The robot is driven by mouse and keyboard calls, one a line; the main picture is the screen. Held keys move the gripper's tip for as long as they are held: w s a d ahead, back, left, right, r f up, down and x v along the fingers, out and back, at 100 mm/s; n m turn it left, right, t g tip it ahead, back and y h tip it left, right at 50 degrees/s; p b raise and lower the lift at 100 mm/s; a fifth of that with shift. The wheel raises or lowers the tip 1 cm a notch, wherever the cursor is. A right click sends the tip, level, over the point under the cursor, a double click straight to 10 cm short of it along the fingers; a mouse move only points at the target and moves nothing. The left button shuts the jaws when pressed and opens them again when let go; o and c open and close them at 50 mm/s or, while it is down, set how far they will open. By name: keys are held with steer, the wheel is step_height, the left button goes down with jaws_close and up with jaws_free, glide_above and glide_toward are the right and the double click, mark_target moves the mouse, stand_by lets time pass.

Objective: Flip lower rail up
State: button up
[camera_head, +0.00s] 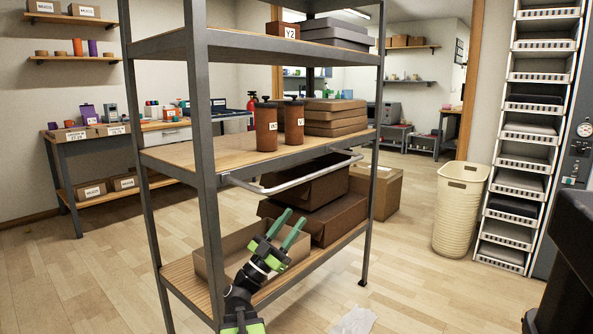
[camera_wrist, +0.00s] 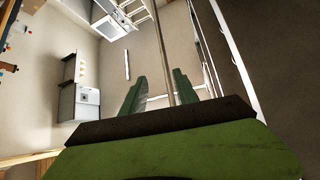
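The lower rail is a white U-shaped bar (camera_head: 310,182) on the near side of the shelving unit's middle shelf (camera_head: 225,155). It hangs at or slightly below the shelf edge, its long front bar running slantwise. My gripper (camera_head: 294,215) is below the rail's front bar, pointing up, with its green fingers apart and nothing between them. The fingers do not appear to touch the rail. In the wrist view my gripper (camera_wrist: 160,76) also shows spread fingers. Pale bars (camera_wrist: 207,55) run past them on the right; I cannot tell which is the rail.
Two brown canisters (camera_head: 267,127) and stacked brown boxes (camera_head: 335,118) stand on the middle shelf behind the rail. Brown boxes (camera_head: 335,215) fill the lower shelf behind my gripper. A grey post (camera_head: 203,160) stands left of my arm.

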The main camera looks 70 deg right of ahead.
mark_target(323, 172)
steer(key=p+x, duration=0.4)
steer(key=x, duration=0.1)
steer(key=p+x, duration=0.3)
steer(key=x, duration=0.3)
steer(key=w+p+x, duration=0.1)
steer(key=p+x, duration=0.3)
steer(key=x, duration=0.1)
steer(key=shift+d+r+p, duration=0.2)
steer(key=shift+r+p, duration=0.15)
steer(key=shift+s+d+r, duration=0.15)
steer(key=shift+s+d, duration=0.1)
steer(key=shift+d, duration=0.05)
jaws_close()
steer(key=shift+a, duration=0.1)
stand_by(0.3)
